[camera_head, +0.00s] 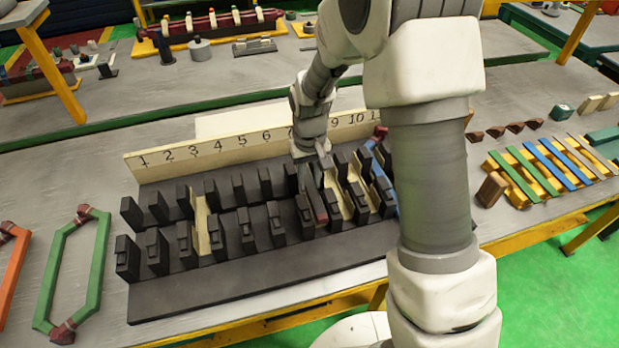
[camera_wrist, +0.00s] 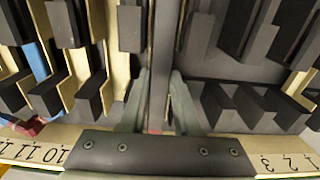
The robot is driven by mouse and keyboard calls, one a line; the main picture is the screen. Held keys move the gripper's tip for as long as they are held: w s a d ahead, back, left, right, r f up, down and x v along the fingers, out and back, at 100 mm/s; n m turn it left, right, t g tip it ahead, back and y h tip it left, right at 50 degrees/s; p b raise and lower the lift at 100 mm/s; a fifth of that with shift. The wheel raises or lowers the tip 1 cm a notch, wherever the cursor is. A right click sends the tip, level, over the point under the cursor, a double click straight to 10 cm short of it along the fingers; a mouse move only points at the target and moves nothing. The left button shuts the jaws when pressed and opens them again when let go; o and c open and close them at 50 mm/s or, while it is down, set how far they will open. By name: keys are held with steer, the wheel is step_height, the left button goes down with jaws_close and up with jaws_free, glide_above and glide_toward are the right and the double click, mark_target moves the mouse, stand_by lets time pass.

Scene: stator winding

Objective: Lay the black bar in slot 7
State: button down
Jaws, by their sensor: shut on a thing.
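The slotted block (camera_head: 210,298) has two rows of black teeth and a cream number board (camera_head: 205,152) behind. My gripper (camera_head: 322,162) is low over the back row, around numbers 7 and 8, partly hidden by my wrist. In the wrist view my gripper (camera_wrist: 158,95) is shut on the black bar (camera_wrist: 165,50), a long dark strip with a reddish tint near the fingers. The bar's near end (camera_head: 320,213) shows dark red in the head view. It lines up with slot 7, between front teeth; I cannot tell how deep it sits.
Cream liners show in slot 3 (camera_head: 202,228) and several slots on the right. A blue coil (camera_head: 390,185) lies at the block's right end. A green coil (camera_head: 75,265) lies left. A yellow rack of coloured strips (camera_head: 545,170) stands right. Teeth stand close beside the bar.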

mark_target(310, 184)
steer(key=shift+f+b, duration=1.05)
steer(key=shift+f, duration=0.4)
steer(key=shift+f, duration=0.3)
steer(key=c, duration=0.6)
jaws_free()
steer(key=shift+o, duration=0.2)
steer(key=shift+r, duration=0.15)
steer(key=shift+r+p, duration=0.3)
steer(key=shift+r, duration=0.35)
steer(key=shift+r, duration=0.1)
step_height(310, 184, up, 7)
steer(key=p, duration=0.5)
steer(key=shift+r, duration=0.2)
